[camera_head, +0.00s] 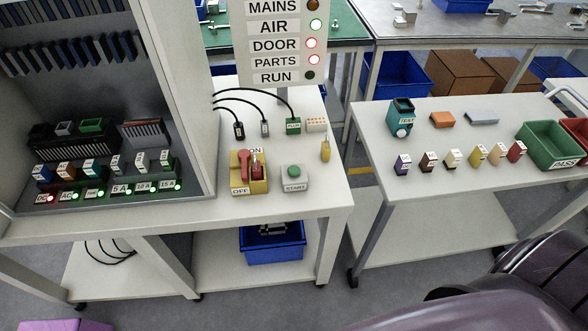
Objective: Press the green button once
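The green button (294,171) is a round cap on top of a small grey box labelled START (295,185). The box sits near the front edge of the left white table. Nothing touches the button and it is in full view. Neither gripper can be made out. A dark purple part of my own body fills the bottom right corner, well away from the button.
A yellow switch box with a red handle (244,158), marked ON and OFF, stands just left of the START box. A yellow padlock-like piece (325,149) is to the right. A status panel (283,45) rises behind.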

